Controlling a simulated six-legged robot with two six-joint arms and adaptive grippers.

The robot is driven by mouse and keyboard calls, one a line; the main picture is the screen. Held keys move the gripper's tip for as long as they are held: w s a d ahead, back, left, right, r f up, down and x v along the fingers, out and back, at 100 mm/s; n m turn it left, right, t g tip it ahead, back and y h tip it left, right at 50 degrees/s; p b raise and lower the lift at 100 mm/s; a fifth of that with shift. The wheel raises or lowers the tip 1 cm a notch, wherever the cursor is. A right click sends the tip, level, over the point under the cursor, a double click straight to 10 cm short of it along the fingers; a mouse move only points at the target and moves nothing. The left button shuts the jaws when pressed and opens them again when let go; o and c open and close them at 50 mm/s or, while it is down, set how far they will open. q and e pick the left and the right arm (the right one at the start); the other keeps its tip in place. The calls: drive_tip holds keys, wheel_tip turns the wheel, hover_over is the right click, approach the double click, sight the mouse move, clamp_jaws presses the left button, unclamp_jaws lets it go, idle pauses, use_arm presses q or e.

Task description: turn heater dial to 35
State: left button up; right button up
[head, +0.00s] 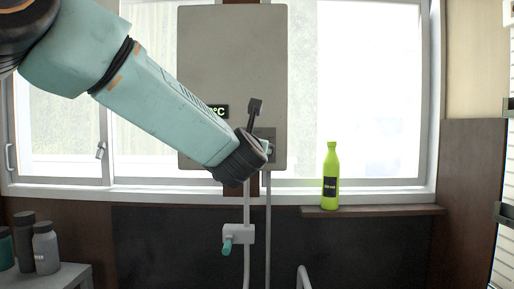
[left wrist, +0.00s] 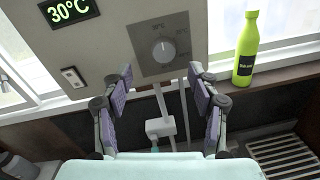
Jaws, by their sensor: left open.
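The heater (head: 232,60) is a grey box mounted in front of the window. Its round dial (left wrist: 164,50) shows in the left wrist view on a dark square plate with small marks around it. The green display (left wrist: 69,10) reads 30°C; in the head view my arm covers most of it. My left gripper (left wrist: 160,88) is open, with its two fingers apart below the dial and nothing between them. In the head view my left gripper (head: 257,125) is in front of the heater's lower right part, and the dial is mostly hidden. My right gripper is not in view.
A green bottle (head: 331,178) stands on the ledge (head: 375,210) to the right. A white valve with a teal handle (head: 238,236) sits on pipes below the heater. Several flasks (head: 45,247) stand at lower left. A small switch (left wrist: 73,77) is below the display.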

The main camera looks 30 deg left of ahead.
use_arm(q)
drive_tip(key=b+x, duration=0.1)
drive_tip(key=x, duration=0.7)
drive_tip(key=shift+w+f, duration=0.2)
drive_tip(key=shift+f, duration=0.1)
drive_tip(key=shift+s+d+r, duration=0.25)
drive_tip(key=shift+s, duration=0.15)
drive_tip(key=shift+c, duration=1.4)
drive_tip(key=shift+w+a+f, duration=0.1)
drive_tip(key=shift+w+f, duration=0.2)
drive_tip(key=shift+w, duration=0.2)
drive_tip(key=c, duration=0.9)
drive_tip(key=shift+f, duration=0.1)
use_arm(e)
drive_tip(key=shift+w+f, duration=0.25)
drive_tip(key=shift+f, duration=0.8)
